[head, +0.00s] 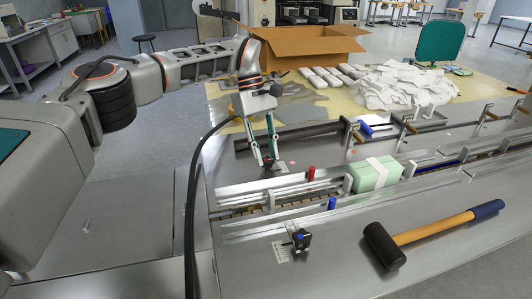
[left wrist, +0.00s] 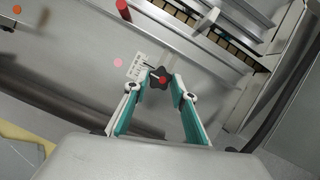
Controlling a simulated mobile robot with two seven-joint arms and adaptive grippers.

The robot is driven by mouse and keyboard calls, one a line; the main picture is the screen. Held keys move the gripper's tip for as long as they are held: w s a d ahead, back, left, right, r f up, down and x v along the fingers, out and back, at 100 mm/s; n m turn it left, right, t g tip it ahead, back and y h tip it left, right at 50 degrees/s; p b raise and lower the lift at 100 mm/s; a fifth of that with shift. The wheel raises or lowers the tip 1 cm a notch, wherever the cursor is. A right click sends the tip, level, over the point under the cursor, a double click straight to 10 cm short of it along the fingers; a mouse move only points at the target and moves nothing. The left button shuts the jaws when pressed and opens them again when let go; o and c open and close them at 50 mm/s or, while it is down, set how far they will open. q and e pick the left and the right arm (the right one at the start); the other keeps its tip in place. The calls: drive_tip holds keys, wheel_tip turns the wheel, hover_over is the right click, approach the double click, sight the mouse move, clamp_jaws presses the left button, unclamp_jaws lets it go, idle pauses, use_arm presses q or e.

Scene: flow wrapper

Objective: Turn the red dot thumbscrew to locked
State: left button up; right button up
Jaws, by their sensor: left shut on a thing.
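The red dot thumbscrew (left wrist: 162,80) is a dark lobed knob with a red centre, beside a small white scale plate (left wrist: 140,67). My left gripper (left wrist: 160,86) has its two teal-and-white fingers shut on the knob from both sides. In the head view my left gripper (head: 269,160) points down at the far side of the machine bed, and its fingertips mostly hide the knob. The scale plate shows there too (head: 284,166). Whether the knob is at locked cannot be read. My right gripper is not in view.
A second knob with a blue dot (head: 301,238) sits at the near side. A red post (head: 312,173) and a blue post (head: 332,203) stand by the guide rails. A green package (head: 374,175) lies in the channel. A mallet (head: 430,232) lies on the near bed. A black hose (head: 193,210) rises at left.

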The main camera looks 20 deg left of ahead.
use_arm(q)
drive_tip(key=o, duration=1.1)
drive_tip(key=shift+v, duration=3.75)
